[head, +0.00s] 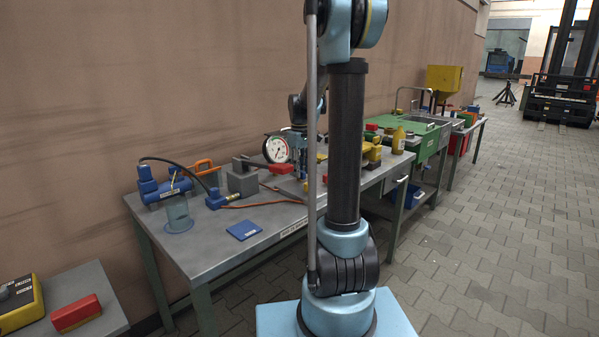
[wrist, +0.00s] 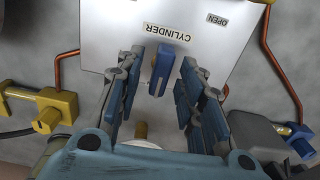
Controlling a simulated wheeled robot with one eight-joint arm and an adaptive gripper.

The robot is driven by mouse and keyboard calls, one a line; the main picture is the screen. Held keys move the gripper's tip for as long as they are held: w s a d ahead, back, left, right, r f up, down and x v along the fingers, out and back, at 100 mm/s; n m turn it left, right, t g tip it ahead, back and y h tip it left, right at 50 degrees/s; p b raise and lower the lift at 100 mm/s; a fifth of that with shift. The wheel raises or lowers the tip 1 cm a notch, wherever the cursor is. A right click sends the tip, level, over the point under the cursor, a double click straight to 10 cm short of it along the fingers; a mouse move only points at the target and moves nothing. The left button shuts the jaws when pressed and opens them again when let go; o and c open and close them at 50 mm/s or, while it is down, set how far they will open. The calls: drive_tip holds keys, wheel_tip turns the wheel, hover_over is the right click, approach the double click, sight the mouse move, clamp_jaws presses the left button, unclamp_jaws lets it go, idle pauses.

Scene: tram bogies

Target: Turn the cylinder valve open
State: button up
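In the wrist view the cylinder valve has a blue lever handle (wrist: 161,66) with a pale line on it. It stands on a white panel (wrist: 110,45) below the upside-down label "CYLINDER" (wrist: 166,33) and points roughly up and down the picture. A label "OPEN" (wrist: 217,19) is at the panel's upper right. My gripper (wrist: 160,80) is open, with one blue-padded finger on each side of the handle and visible gaps between. In the head view my arm hides most of the gripper and the valve.
In the head view a pressure gauge (head: 276,149), a blue pump (head: 165,187) and a grey block (head: 243,178) are on the bench (head: 205,262).

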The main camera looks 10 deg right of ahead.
wheel_tip(320, 180, up, 11)
drive_tip(key=shift+r, duration=0.2)
idle(0.3)
drive_tip(key=s+f+m, duration=0.2)
drive_tip(key=s+f, duration=0.4)
drive_tip(key=s, duration=0.5)
drive_tip(key=s+f+m+t, duration=0.1)
drive_tip(key=s+f, duration=0.5)
drive_tip(key=s, duration=0.6)
drive_tip(key=s+f+m+t, duration=0.1)
drive_tip(key=s+f+m, duration=0.3)
drive_tip(key=s+f, duration=0.3)
drive_tip(key=s, duration=0.5)
drive_tip(key=shift+w+f, duration=0.15)
drive_tip(key=shift+w, duration=0.3)
